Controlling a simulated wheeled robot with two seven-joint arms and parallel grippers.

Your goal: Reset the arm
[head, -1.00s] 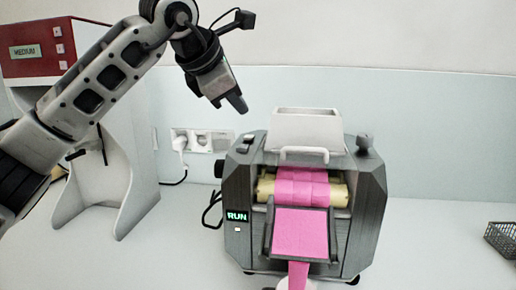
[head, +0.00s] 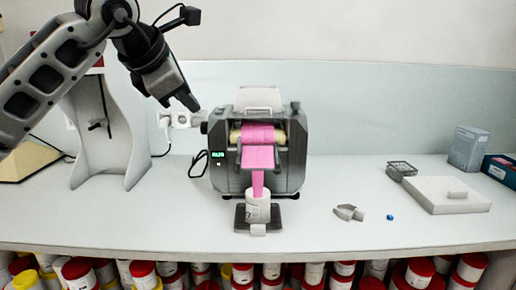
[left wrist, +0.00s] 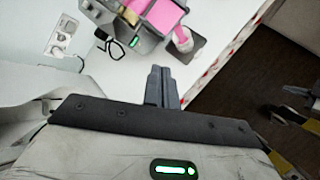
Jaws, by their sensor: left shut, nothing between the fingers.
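My left gripper (head: 184,102) hangs in the air at the upper left of the head view, above and to the left of the mill. It is shut and empty, and its closed fingers (left wrist: 160,88) also show in the left wrist view. The cream mill (head: 290,178) stands on the counter with a lit green display, pink rollers and a pink sheet running down its front. Pink cream runs into a white jar (head: 258,212) on a dark plate below. My right gripper is not in the head view.
A grey-white stand (head: 85,150) is behind my left arm. Wall sockets (head: 180,119) are behind the gripper. On the right lie a white slab (head: 425,200), a wire basket (head: 400,170), a grey piece (head: 348,212) and a blue cap (head: 390,217). Red-lidded jars fill the shelf below.

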